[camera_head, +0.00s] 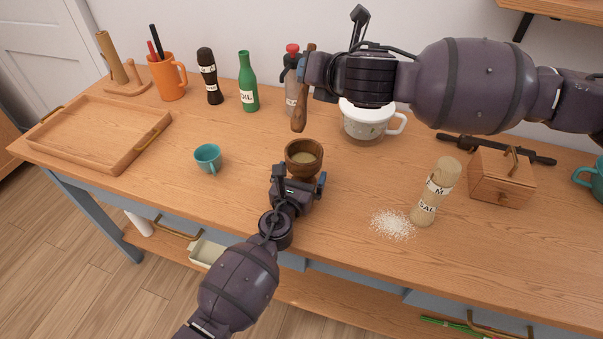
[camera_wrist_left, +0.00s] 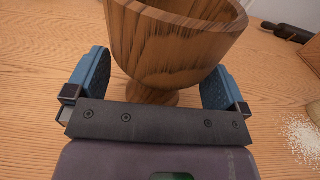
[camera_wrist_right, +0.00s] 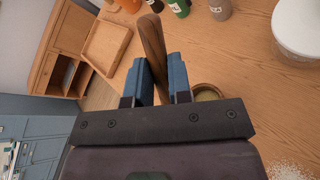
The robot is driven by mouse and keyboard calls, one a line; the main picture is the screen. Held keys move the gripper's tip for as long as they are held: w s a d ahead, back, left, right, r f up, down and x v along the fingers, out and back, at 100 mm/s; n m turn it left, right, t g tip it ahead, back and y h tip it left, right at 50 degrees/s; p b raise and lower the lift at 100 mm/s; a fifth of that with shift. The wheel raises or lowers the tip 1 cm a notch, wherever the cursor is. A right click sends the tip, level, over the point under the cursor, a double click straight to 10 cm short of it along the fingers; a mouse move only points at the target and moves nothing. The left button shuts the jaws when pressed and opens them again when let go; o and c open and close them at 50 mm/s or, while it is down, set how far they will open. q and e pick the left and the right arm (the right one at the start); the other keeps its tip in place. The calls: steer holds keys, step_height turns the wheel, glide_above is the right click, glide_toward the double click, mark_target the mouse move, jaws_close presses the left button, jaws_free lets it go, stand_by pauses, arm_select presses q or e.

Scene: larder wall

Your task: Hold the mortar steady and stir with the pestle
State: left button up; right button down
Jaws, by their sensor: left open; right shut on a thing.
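The wooden mortar (camera_head: 303,156) stands upright on the table, with pale contents inside. In the left wrist view the mortar (camera_wrist_left: 175,45) rises between the blue fingers. My left gripper (camera_head: 298,184) is open, with one finger on each side of the mortar's foot; a gap shows beside the foot. My right gripper (camera_head: 305,75) is shut on the wooden pestle (camera_head: 300,108), above and just behind the mortar. In the right wrist view the pestle (camera_wrist_right: 152,50) sits between the blue fingers, and the mortar (camera_wrist_right: 207,92) is partly hidden behind the gripper.
A teal cup (camera_head: 207,157) stands left of the mortar. A white lidded pot (camera_head: 368,124) is behind. A tray (camera_head: 90,139), an orange mug (camera_head: 168,78) and a green bottle (camera_head: 248,82) stand further left.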

arm_select(q)
steer(key=shift+w, duration=0.15)
steer(key=c, duration=0.8)
